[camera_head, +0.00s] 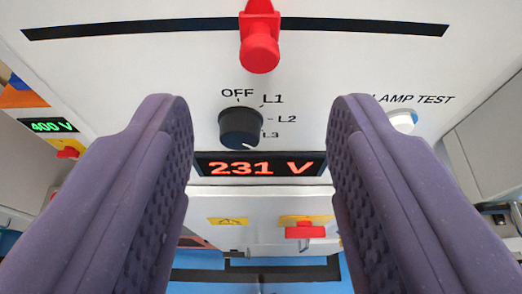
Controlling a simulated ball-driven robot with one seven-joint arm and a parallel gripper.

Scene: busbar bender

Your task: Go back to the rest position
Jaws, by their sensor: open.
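My gripper (260,120) is open, with its two purple padded fingers apart and nothing between them. Behind the gap is the white panel with a black rotary knob (240,128), marked OFF, L1, L2 and L3. The knob's white mark points to the lower right, near L3. Below it a display (261,167) reads 231 V in red. I cannot tell how far the fingertips are from the panel.
A red handle (260,45) sits on a black slot above the knob. A white lamp test button (403,121) is at the right. A green 400 V display (50,126) is at the left. A red part (305,230) shows below the display.

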